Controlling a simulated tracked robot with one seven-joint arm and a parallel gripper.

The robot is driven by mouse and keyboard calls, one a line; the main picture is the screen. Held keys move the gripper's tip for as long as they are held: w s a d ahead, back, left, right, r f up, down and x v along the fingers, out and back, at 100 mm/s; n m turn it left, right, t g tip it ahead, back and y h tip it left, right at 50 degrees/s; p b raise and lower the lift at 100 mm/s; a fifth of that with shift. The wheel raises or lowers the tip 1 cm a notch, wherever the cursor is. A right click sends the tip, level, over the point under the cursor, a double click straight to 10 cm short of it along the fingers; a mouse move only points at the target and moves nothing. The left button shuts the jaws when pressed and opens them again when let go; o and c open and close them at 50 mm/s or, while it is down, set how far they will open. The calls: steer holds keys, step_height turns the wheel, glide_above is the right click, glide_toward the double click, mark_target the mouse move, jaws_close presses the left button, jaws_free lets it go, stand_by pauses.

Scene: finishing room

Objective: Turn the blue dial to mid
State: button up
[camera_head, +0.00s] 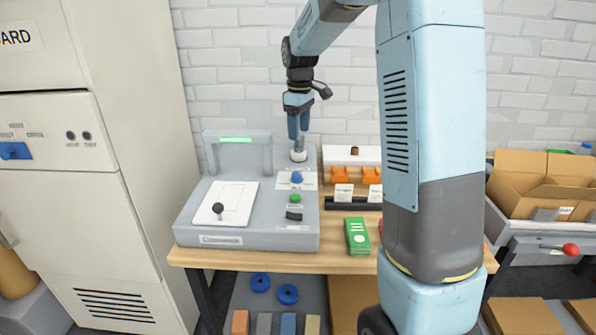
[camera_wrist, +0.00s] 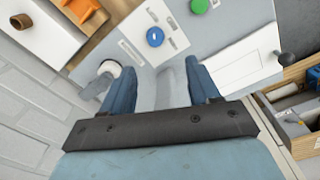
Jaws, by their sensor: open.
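The blue dial (camera_head: 297,177) sits on a white plate on the sloped top of a grey console (camera_head: 190,236). It also shows in the wrist view (camera_wrist: 155,37), with small marks on the plate around it that are too small to read. My gripper (camera_head: 298,138) hangs pointing down above the back right of the console, above and behind the dial. In the wrist view my gripper (camera_wrist: 157,72) is open with nothing between its fingers, and the dial lies beyond the fingertips, apart from them.
A pale round knob (camera_head: 298,155) stands close below my gripper. A green button (camera_head: 295,198), a black rocker (camera_head: 294,216) and a dark-knobbed lever (camera_head: 218,208) share the console. A green bar light (camera_head: 236,140) spans a frame at its back left. A green box (camera_head: 357,236) stands right.

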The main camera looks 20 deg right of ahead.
mark_target(297, 173)
steer(key=shift+n, duration=0.4)
steer(key=w+f, duration=0.1)
steer(key=f, duration=0.9)
steer(key=w+f, duration=0.1)
steer(key=f, duration=0.5)
steer(key=shift+w+f, duration=0.1)
steer(key=shift+w, duration=0.2)
steer(key=shift+c, duration=0.3)
